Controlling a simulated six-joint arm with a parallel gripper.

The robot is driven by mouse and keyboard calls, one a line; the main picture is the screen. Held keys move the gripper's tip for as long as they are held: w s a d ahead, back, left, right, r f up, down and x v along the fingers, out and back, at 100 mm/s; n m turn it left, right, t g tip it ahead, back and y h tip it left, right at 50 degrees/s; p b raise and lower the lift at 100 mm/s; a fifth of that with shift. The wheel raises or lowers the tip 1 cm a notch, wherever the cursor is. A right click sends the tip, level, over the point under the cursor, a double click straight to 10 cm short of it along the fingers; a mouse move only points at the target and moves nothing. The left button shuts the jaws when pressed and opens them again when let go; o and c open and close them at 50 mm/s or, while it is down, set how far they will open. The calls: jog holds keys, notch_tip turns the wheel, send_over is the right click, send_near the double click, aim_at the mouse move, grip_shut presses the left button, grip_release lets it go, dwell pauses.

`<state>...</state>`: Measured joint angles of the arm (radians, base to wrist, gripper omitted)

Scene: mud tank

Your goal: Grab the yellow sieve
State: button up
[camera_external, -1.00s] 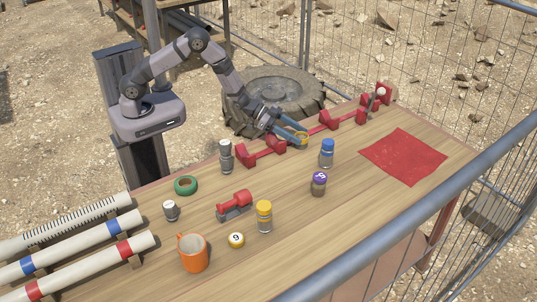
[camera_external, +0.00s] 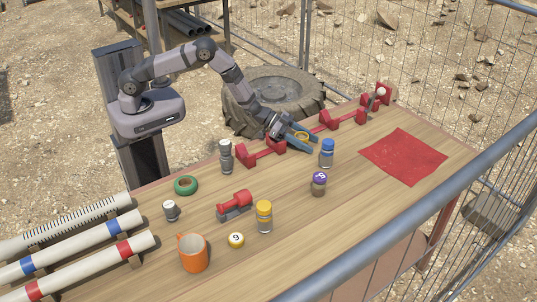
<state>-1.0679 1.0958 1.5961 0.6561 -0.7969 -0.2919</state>
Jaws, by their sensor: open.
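A blue-capped jar (camera_external: 327,154) stands close in front of the fingertips. Red holders (camera_external: 262,152) line the back edge. A purple-lidded jar (camera_external: 319,184), yellow-capped jar (camera_external: 264,217) and orange mug (camera_external: 193,253) stand nearer. A red cloth (camera_external: 403,157) lies at right.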

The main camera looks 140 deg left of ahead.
jog(key=c, duration=0.8)
jog(key=shift+r, duration=0.1)
jog(key=shift+r+b, duration=0.7)
jog(key=shift+r, duration=4.25)
